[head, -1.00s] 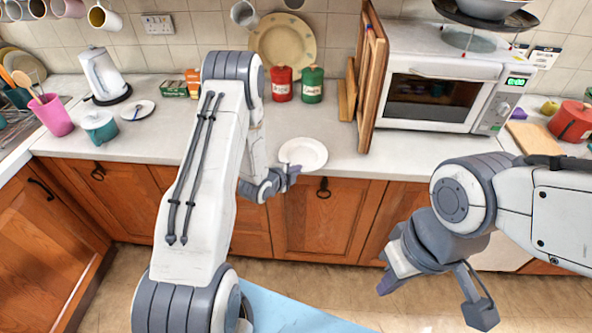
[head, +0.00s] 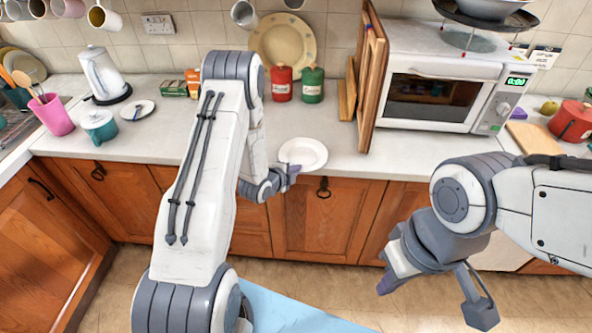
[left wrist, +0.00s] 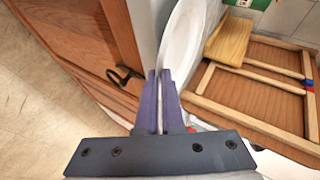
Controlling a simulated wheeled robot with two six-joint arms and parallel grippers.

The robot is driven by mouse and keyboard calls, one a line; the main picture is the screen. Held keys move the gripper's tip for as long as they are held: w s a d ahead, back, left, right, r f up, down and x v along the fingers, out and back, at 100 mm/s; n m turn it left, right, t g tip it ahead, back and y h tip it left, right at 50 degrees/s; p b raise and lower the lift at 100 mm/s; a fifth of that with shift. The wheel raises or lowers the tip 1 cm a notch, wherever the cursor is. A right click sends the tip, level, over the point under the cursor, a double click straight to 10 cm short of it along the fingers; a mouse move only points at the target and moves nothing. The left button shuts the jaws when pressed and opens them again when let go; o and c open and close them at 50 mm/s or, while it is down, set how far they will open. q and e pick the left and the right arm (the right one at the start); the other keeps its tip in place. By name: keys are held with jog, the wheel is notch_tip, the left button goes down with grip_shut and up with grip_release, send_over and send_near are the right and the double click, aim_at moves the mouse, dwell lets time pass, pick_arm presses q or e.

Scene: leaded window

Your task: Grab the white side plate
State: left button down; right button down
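The white side plate (head: 303,154) is at the front edge of the worktop, in the middle of the head view. My left gripper (head: 290,174) is at the plate's near left rim. In the left wrist view, the plate (left wrist: 181,45) shows nearly edge-on, and its rim runs between the two close fingers of my left gripper (left wrist: 160,95). The fingers look shut on the rim. I cannot tell whether the plate is clear of the worktop. My right gripper (head: 436,292) is open and empty, low in front of the cupboards.
The worktop (head: 345,170) carries a red canister (head: 282,84), a green canister (head: 312,85), wooden boards (head: 369,85) and a microwave (head: 440,95). A small plate (head: 138,110), a teal-and-white pot (head: 99,125) and a kettle (head: 103,73) stand at left. Cupboard doors (head: 325,220) are below.

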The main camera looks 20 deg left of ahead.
pick_arm(q)
jog(key=shift+s, duration=0.15)
dwell(0.5)
jog(key=shift+s+d, duration=0.25)
jog(key=shift+s, duration=0.85)
pick_arm(e)
jog(key=shift+s+a+f, duration=0.15)
jog(key=shift+s+a, duration=0.05)
jog(key=shift+s, duration=0.3)
pick_arm(q)
jog(key=c, duration=1)
grip_release()
jog(key=shift+s, duration=0.1)
pick_arm(e)
jog(key=shift+f, duration=0.1)
